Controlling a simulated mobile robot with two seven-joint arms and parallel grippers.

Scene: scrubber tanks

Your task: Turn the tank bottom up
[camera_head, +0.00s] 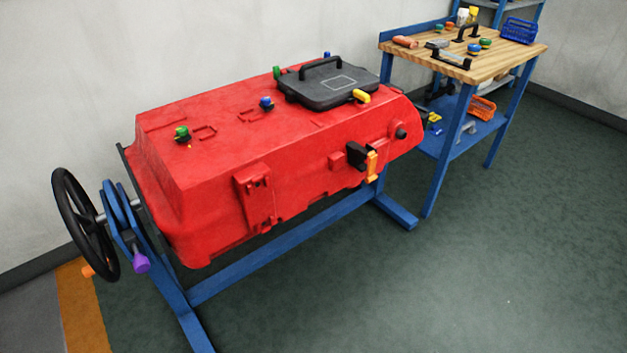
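A large red tank (217,142) lies along a blue stand (285,247), close to the wall. On its upper face are a black hatch lid (330,85) with a handle, a yellow latch (361,96), and green and blue knobs (266,103). An orange lever (371,165) and black fitting are on its front side. A black handwheel (84,224) is on the stand's left end. A purple knob (141,263) and an orange knob (88,271) are near it. Neither of my grippers is in view.
A wooden-topped blue workbench (495,62) stands at the back right with several small parts on it. Its lower shelf holds an orange basket (481,108). A blue basket (518,30) is on top. The green floor (480,270) in front is clear.

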